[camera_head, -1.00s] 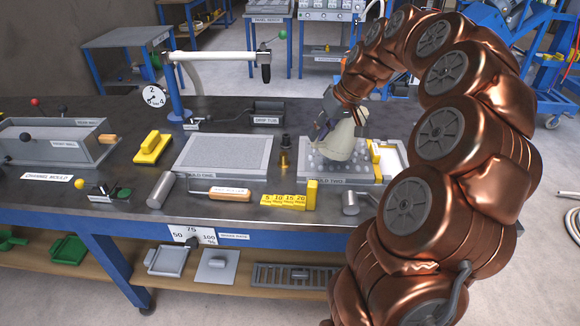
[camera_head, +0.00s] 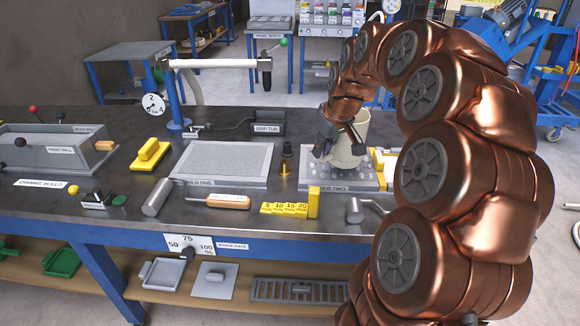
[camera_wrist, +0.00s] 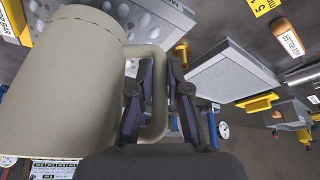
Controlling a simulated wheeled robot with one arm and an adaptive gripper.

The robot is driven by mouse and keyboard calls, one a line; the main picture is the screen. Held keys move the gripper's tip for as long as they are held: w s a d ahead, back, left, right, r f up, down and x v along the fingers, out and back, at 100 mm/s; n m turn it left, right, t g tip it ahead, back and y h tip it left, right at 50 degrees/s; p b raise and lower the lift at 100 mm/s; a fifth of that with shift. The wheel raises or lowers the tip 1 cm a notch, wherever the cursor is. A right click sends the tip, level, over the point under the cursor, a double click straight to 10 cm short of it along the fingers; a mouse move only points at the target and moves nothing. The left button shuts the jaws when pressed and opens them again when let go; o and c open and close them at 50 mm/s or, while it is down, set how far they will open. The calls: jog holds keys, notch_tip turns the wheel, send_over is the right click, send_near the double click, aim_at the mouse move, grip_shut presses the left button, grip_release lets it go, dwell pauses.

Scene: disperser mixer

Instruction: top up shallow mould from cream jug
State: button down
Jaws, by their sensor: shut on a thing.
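The cream jug (camera_head: 349,143) is in my gripper (camera_head: 335,150) above the right-hand mould. In the head view it now looks close to upright. In the wrist view the jug (camera_wrist: 62,75) fills the left side, and my gripper (camera_wrist: 160,95) is shut on its handle. The mould labelled MOULD TWO (camera_head: 313,181) has round cavities and lies under the jug; the jug and gripper hide part of it. The mould labelled MOULD ONE (camera_head: 225,163) lies to the left, with a flat speckled grey top. The jug's inside and the fill levels cannot be made out.
A brass-based fitting (camera_head: 287,158) stands between the moulds. A yellow float (camera_head: 150,154) lies left. A white swing arm (camera_head: 217,63) spans above the back.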

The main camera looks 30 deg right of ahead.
jog(key=shift+r+p, duration=0.55)
jog(key=shift+r, duration=1.45)
